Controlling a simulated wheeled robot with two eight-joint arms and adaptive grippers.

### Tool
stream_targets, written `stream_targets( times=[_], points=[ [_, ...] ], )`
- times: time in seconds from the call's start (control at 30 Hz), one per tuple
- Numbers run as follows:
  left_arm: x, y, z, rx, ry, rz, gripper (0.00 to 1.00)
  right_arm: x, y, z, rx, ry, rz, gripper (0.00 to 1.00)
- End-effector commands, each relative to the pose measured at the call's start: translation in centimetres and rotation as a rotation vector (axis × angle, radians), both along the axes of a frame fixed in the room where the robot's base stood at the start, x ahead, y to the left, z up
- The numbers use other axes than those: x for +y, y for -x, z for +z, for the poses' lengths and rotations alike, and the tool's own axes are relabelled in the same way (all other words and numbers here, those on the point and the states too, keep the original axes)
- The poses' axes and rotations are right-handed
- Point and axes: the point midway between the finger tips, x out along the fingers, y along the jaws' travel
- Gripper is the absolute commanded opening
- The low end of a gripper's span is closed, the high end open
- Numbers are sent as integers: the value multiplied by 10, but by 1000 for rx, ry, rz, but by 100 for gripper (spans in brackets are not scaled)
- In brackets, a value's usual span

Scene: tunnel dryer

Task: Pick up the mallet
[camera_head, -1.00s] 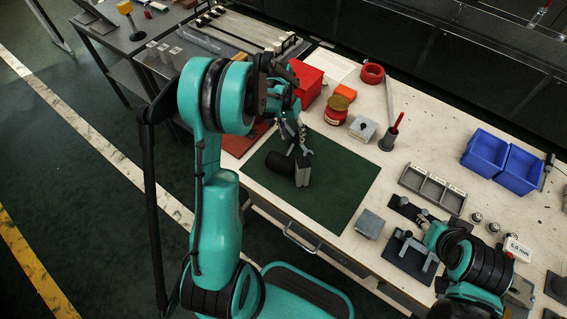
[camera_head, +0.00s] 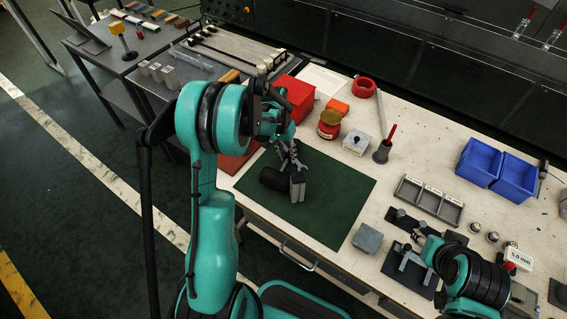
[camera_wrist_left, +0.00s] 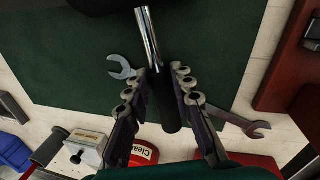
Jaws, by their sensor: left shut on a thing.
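The mallet lies over the green mat (camera_head: 335,205). Its black head (camera_head: 272,179) shows in the head view, with a grey block-like part (camera_head: 297,187) at its right end. In the left wrist view its shiny metal shaft (camera_wrist_left: 148,40) runs into a black handle (camera_wrist_left: 169,102). My left gripper (camera_head: 287,150) is shut on the handle, its fingers (camera_wrist_left: 160,80) on either side. I cannot tell whether the mallet is off the mat. My right gripper (camera_head: 428,240) is over the bench at the lower right; its jaws are unclear.
A wrench (camera_wrist_left: 121,68) crosses behind the fingers. A red box (camera_head: 295,97), a red jar (camera_head: 329,124), a grey holder (camera_head: 382,152) and blue bins (camera_head: 481,161) stand on the bench (camera_head: 400,160). A grey block (camera_head: 367,239) sits right of the mat.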

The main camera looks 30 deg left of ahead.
Motion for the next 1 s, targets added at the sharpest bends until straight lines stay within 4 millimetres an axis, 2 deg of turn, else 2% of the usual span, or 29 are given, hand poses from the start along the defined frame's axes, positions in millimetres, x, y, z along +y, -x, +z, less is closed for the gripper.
stream_targets(
  times=[0.27,0.7,1.0],
  points=[
    [0,0,32,1,0,0,0,0,0,13,0,0,0,40],
    [0,0,117,1,0,0,0,0,0,43,0,0,0,40],
    [0,0,164,1,0,0,0,0,0,57,0,0,0,40]
  ],
)
